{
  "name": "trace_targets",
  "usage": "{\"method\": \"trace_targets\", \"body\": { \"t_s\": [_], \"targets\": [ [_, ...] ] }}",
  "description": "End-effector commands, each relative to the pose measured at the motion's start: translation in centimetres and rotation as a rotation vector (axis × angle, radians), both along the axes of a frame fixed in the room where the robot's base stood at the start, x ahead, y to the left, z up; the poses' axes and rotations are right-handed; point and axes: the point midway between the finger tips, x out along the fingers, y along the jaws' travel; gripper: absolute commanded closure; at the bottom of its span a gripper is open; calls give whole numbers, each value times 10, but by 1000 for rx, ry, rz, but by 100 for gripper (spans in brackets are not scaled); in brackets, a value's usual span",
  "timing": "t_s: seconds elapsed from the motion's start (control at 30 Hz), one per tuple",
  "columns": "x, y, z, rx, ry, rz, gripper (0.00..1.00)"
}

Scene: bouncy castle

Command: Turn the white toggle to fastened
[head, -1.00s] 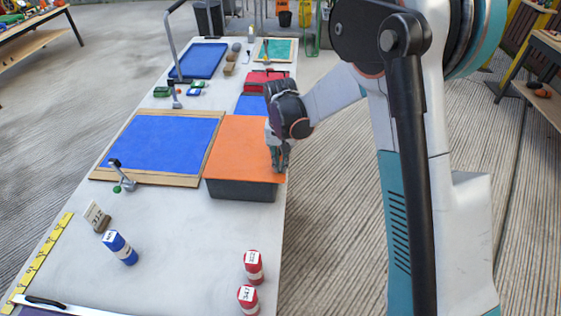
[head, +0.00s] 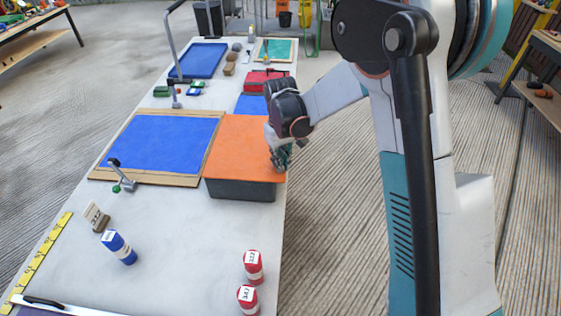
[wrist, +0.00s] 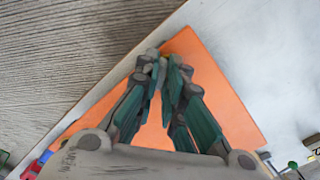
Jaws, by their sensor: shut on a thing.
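My gripper (head: 280,163) is at the right edge of the orange cover (head: 240,145) on a dark grey box (head: 240,190). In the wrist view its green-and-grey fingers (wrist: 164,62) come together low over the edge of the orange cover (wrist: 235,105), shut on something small. The white toggle cannot be made out apart from the fingers, which hide the spot where they grip. How far it is turned cannot be told.
A blue panel in a wooden frame (head: 103,178) lies left of the box, with a green-knobbed lever clamp (head: 124,182) at its front. A red case (head: 266,80) lies behind my gripper.

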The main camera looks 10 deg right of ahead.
Motion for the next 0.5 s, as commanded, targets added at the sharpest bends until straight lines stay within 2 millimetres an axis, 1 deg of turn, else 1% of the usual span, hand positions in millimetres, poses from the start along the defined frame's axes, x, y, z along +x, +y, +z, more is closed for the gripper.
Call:
{"method": "trace_targets", "body": {
  "t_s": [0.5],
  "targets": [
    [0, 0, 0, 0, -1, 490, 100]
  ]
}}
